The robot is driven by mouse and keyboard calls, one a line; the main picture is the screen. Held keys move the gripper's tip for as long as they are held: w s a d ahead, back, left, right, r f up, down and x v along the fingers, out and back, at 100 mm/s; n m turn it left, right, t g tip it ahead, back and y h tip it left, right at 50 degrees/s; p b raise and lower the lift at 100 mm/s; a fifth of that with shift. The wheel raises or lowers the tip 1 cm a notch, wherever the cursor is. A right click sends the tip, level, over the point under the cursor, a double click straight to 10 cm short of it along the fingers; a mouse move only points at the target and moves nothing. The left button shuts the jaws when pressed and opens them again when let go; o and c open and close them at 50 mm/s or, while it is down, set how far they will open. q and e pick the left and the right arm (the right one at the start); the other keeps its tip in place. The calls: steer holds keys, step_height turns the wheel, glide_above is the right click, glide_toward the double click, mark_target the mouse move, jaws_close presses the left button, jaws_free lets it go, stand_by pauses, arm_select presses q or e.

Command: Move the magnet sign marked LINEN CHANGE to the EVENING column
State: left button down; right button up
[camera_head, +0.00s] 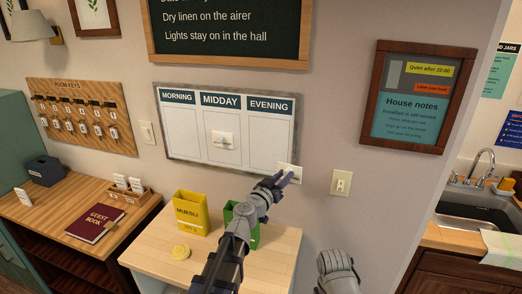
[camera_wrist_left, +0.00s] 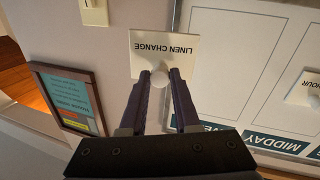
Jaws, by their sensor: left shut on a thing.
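The white LINEN CHANGE sign (camera_wrist_left: 163,47) is held by its round knob between the fingertips of my left gripper (camera_wrist_left: 160,76). In the head view the sign (camera_head: 291,168) is at the lower right corner of the framed board (camera_head: 229,91). It overlaps the board's right edge, partly in front of the wall; I cannot tell whether it touches either. My left gripper (camera_head: 284,178) partly covers it. The EVENING column (camera_head: 269,135) is just up and left of the sign and is otherwise bare. My right gripper is out of view; only a grey part of that arm shows.
Another white sign (camera_head: 223,141) is on the MIDDAY column; the MORNING column (camera_head: 182,130) is bare. Yellow (camera_head: 190,214) and green (camera_head: 231,210) containers stand on the light wooden top below.

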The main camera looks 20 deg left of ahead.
arm_select(q)
steer(key=w+a+r+n+y+p, duration=0.1)
steer(key=a+r+y+p, duration=0.1)
steer(key=a, duration=0.7)
step_height(320, 180, up, 2)
steer(key=shift+w+a+r+n+t+y+p, duration=0.1)
steer(key=shift+w+a+n+t+y+p, duration=0.15)
steer(key=shift+n+y+p, duration=0.2)
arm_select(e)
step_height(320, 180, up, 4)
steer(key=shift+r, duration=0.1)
arm_select(q)
steer(key=shift+d, duration=0.15)
steer(key=shift+w+d, duration=0.1)
steer(key=shift+w, duration=2.85)
steer(key=shift+w, duration=0.15)
